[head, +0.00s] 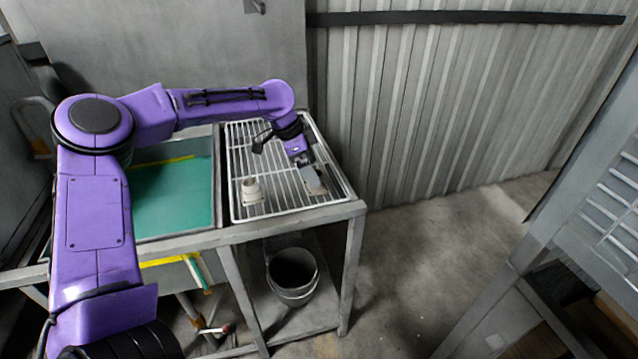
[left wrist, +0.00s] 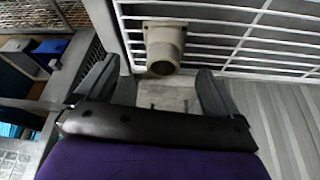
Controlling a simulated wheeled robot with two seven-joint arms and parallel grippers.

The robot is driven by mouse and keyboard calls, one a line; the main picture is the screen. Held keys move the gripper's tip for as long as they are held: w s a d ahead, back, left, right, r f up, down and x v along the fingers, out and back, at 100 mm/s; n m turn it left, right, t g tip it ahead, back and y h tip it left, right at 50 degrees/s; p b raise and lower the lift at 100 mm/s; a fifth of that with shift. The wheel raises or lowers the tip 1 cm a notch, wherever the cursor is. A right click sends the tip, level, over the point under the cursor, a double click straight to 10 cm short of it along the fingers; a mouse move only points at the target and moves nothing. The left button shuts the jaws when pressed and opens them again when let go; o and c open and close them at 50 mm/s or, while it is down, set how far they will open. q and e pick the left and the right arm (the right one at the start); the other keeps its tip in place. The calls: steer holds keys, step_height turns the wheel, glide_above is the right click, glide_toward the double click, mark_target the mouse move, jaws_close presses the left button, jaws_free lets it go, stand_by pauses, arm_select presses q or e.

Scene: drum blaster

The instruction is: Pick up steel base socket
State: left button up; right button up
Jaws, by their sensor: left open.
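A pale, short cylindrical socket with a flange (head: 252,190) stands on the white wire rack (head: 236,150) near its front left. In the left wrist view the socket (left wrist: 164,48) is on the rack bars, ahead of and between the fingers, apart from them. My left gripper (head: 314,182) is over the front right of the rack, to the right of the socket. The left wrist view shows its two fingers (left wrist: 157,92) spread wide with nothing held between them. My right gripper is in neither view.
A teal-floored basin (head: 172,198) lies left of the rack. A dark-mouthed bucket (head: 292,272) stands on the shelf below. A corrugated wall (head: 450,100) rises behind. Another metal frame (head: 530,240) stands at right, with open floor (head: 420,260) between.

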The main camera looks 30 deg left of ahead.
mark_target(322, 188)
arm_select(q)
steer(key=shift+f, duration=0.4)
steer(key=x, duration=0.5)
steer(key=shift+w+a+p, duration=0.1)
steer(key=shift+w+p, duration=0.25)
steer(key=shift+p, duration=0.05)
steer(key=shift+s+r, duration=0.1)
steer(key=shift+r, duration=0.05)
steer(key=c, duration=1.6)
